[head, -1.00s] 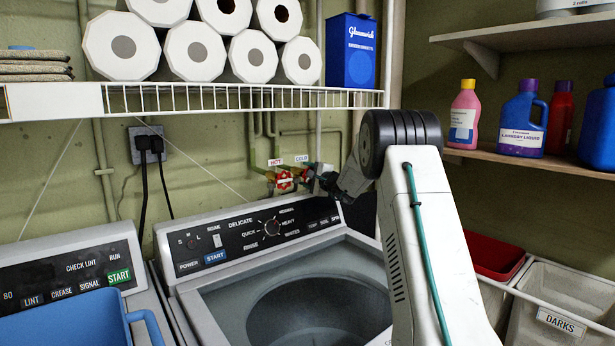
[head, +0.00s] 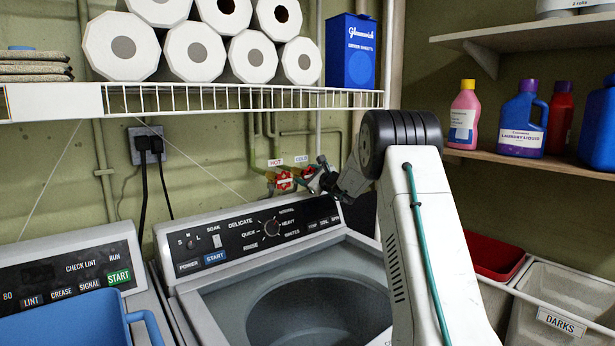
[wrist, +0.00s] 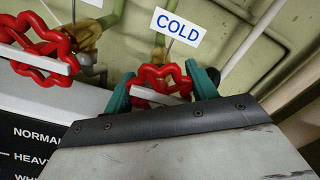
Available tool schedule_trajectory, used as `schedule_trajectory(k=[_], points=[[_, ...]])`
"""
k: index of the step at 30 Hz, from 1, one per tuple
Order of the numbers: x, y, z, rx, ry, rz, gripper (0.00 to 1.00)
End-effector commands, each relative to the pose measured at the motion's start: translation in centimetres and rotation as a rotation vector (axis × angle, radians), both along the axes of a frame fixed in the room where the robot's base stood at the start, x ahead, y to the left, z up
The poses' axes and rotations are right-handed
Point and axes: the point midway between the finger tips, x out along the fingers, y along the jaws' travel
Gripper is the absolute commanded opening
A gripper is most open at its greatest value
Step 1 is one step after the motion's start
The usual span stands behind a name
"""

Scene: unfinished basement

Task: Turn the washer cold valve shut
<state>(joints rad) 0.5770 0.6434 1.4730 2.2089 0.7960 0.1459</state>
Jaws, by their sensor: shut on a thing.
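The cold valve has a red handwheel (wrist: 160,78) with a white bar across it, under a COLD tag (wrist: 178,27) in the wrist view. My gripper (wrist: 161,88) is shut on this handwheel, with a teal fingertip at each side of its rim. In the head view my gripper (head: 318,180) reaches the valve above the washer's back panel and hides part of the wheel. The hot valve's red handwheel (head: 284,180) is just to the left, under the HOT tag (head: 277,163); it also shows in the wrist view (wrist: 40,50).
The washer (head: 185,262) stands below with its lid opening uncovered. A white wire shelf (head: 240,97) with paper rolls hangs above the valves. A wooden shelf (head: 560,168) with bottles and hampers (head: 535,290) are at the right.

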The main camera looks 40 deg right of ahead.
Motion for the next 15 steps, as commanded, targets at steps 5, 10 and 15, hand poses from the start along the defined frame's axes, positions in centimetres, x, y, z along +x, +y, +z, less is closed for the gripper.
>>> schedule_trajectory(k=[5,10,15], points=[[-0.07,-0.09,-0.25,0.032,0.005,-0.001,0.34],[-0.08,-0.09,-0.27,0.040,0.005,-0.001,0.34],[-0.08,-0.10,-0.29,0.041,0.006,-0.002,0.34]])
